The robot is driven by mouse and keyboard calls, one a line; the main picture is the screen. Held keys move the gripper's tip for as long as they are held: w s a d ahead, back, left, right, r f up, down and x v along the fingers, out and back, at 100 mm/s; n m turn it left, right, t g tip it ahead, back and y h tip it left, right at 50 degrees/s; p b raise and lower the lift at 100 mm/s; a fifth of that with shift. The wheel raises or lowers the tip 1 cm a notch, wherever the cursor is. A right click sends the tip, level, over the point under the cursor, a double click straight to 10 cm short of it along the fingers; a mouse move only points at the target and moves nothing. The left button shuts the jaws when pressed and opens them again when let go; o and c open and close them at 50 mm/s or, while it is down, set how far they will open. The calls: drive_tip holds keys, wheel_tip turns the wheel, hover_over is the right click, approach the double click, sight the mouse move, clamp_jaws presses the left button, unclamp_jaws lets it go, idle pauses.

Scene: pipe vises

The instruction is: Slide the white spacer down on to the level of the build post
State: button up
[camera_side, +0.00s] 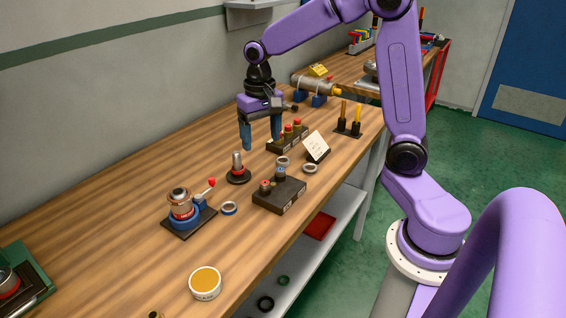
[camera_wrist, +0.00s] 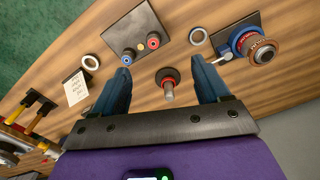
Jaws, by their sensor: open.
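A grey post (camera_side: 237,163) stands upright on a round dark base with a red ring low on it. It also shows in the wrist view (camera_wrist: 168,84), between my fingers in the picture. Which post is the build post is not certain. The wrist view shows a white ring (camera_wrist: 90,62) left of my fingers. I cannot tell which is the spacer. My gripper (camera_side: 261,143) is open and empty above the bench; its fingers also show at wrist (camera_wrist: 161,70).
A dark block (camera_side: 280,195) carries red and blue pieces on pegs. A vise-like fixture (camera_side: 185,212) has a blue ring, stacked metal rings and a red-knobbed lever.

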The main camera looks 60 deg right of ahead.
drive_tip(key=w+d+f+m, duration=0.2)
drive_tip(key=w+d+m, duration=0.25)
drive_tip(key=d, duration=0.55)
drive_tip(key=w+d+f+m, duration=0.1)
drive_tip(key=w+d+m, duration=0.2)
drive_tip(key=d+m, duration=0.55)
drive_tip(key=f, duration=0.5)
drive_tip(key=d+f+n, duration=0.1)
drive_tip(key=f, duration=0.5)
drive_tip(key=f+n, duration=0.1)
drive_tip(key=f, duration=0.5)
drive_tip(key=shift+d+f, duration=0.1)
drive_tip(key=shift+d, duration=0.3)
drive_tip(key=c, duration=1.1)
